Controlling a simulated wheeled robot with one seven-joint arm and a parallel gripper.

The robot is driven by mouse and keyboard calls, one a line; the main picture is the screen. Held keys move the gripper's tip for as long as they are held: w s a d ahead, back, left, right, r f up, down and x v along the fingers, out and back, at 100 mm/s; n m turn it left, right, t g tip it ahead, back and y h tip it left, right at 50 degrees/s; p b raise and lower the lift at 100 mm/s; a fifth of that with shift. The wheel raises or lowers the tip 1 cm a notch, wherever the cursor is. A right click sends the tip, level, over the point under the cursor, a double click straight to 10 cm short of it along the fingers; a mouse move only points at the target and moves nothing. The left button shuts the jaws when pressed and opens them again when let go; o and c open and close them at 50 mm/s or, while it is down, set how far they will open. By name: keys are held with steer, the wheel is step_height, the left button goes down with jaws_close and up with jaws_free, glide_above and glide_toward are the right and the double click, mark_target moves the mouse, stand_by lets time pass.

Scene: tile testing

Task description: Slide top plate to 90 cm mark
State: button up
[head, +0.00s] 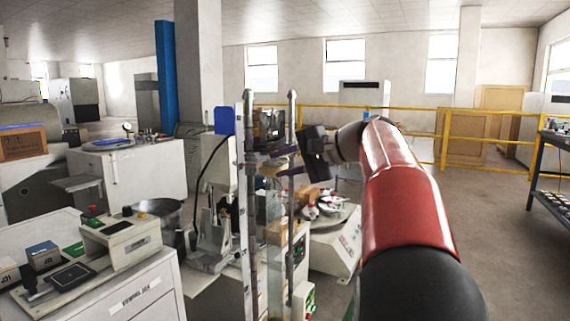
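A tall stand with two upright metal posts (249,215) stands in the middle of the head view. A thin, pale crosspiece (268,158) spans the posts in their upper part; it looks like the top plate. My arm reaches in from the lower right, and my gripper (294,156) is at the right side of the stand, level with this crosspiece. The fingers are small and merge with the stand, so I cannot tell whether they touch or grip the plate. The scale marks on the posts are too small to read.
A white cabinet (140,297) with a control box (120,240) is at the left front. A metal bowl (160,214) stands beside the stand. A white scale-like machine (336,243) is close behind it. Yellow railings (488,142) run along the back.

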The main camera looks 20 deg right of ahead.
steer(key=v, duration=0.7)
stand_by(0.3)
stand_by(0.3)
steer(key=s+a+f+n+g+h, duration=0.1)
steer(key=s+a+f+g+h, duration=0.1)
steer(key=s+a+f, duration=0.35)
steer(key=s+a+f+n+g+h, duration=0.1)
steer(key=s+a+f+g, duration=0.1)
steer(key=a+f, duration=0.5)
steer(key=s+a+f+n+h, duration=0.2)
steer(key=s+f+n, duration=0.2)
steer(key=s+f, duration=0.4)
steer(key=s+a+f+n+g+h, duration=0.1)
steer(key=s+a+f+n+h, duration=0.2)
steer(key=s+f, duration=0.5)
step_height(320, 180, down, 3)
steer(key=shift+s+a+r+n+h, duration=0.15)
steer(key=shift+r+n+h, duration=0.15)
steer(key=shift+n, duration=0.4)
